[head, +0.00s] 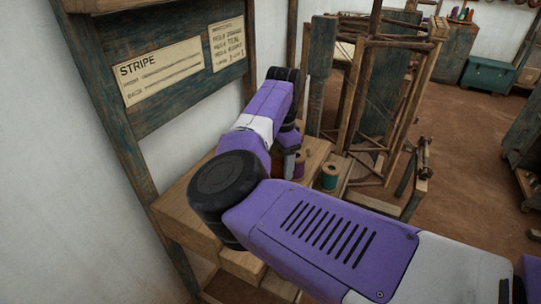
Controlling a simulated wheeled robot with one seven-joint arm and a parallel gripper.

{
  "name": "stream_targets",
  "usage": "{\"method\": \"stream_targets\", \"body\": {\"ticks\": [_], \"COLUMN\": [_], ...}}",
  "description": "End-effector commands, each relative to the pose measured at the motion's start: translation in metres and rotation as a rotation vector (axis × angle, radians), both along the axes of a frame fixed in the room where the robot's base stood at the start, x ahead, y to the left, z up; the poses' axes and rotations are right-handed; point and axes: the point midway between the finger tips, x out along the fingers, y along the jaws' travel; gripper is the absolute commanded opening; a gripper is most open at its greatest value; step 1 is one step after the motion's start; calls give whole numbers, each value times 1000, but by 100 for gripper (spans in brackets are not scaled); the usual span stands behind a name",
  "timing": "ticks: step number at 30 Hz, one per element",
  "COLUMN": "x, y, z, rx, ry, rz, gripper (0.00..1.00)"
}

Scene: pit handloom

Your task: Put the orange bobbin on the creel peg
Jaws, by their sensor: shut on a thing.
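My gripper (289,164) points down at the end of my purple arm, above a wooden bench, and is mostly hidden by my own wrist. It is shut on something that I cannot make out. No orange bobbin can be made out; my arm covers part of the bench. A dark red or purple bobbin (299,166) stands close to the right of the gripper. A teal bobbin (329,177) with wooden ends stands further right. I cannot make out a free creel peg.
A wooden bench (174,211) runs under my arm beside a framed board with a STRIPE card (162,72). A tall wooden frame (350,97) stands just behind the bobbins. A green chest (488,74) is at the back right. The brown floor at right is open.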

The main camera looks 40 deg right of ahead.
Motion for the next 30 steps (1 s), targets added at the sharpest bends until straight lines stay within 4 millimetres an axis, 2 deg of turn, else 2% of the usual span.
{"method": "stream_targets", "body": {"ticks": [8,30], "x": [0,0], "y": [0,0], "z": [-9,-54], "rx": [0,1], "ry": [-1,1], "rz": [0,1], "gripper": [20,20]}}
